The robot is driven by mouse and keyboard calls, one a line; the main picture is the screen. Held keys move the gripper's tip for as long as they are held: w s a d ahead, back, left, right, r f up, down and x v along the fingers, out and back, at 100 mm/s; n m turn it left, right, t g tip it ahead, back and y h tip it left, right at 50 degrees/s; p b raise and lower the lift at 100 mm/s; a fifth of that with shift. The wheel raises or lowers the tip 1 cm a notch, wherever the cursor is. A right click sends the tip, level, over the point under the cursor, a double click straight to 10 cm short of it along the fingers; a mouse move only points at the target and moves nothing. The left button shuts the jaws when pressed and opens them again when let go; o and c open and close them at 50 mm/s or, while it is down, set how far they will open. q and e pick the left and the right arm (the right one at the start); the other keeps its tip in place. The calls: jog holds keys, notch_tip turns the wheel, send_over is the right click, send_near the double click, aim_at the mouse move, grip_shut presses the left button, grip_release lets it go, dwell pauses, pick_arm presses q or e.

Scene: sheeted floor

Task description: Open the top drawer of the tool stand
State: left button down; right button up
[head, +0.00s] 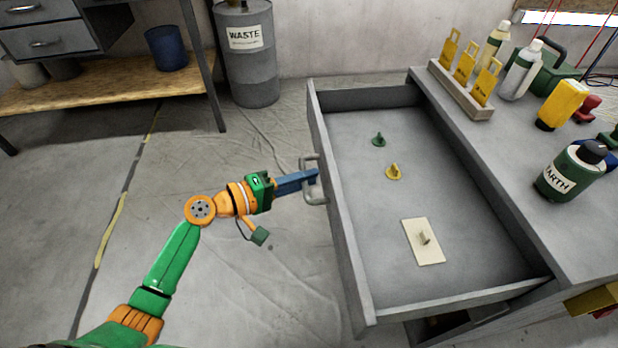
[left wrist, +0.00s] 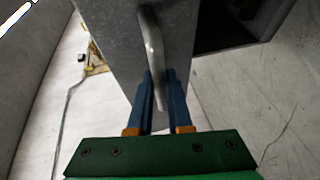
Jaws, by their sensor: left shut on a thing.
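The top drawer (head: 345,215) of the grey tool stand (head: 470,140) is pulled far out, and its inside shows. A green knob-like piece (head: 379,140), a yellow one (head: 393,172) and a cream plate with a small peg (head: 424,245) lie in it. My left gripper (head: 314,178) is shut on the drawer's metal handle (head: 309,190), on the drawer front's outer side. In the left wrist view, the blue fingers (left wrist: 160,95) stand on both sides of the handle (left wrist: 152,50). My right gripper is not in view.
Bottles (head: 570,172), a rack of yellow tags (head: 465,85) and a green case (head: 550,72) stand on the stand's top. A waste drum (head: 247,60) and a workbench (head: 90,95) are at the back. The sheeted floor left of the drawer is clear.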

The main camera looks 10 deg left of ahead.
pick_arm(q)
jog(key=c, duration=0.8)
grip_release()
jog(key=shift+c, duration=0.2)
jog(key=v, duration=0.7)
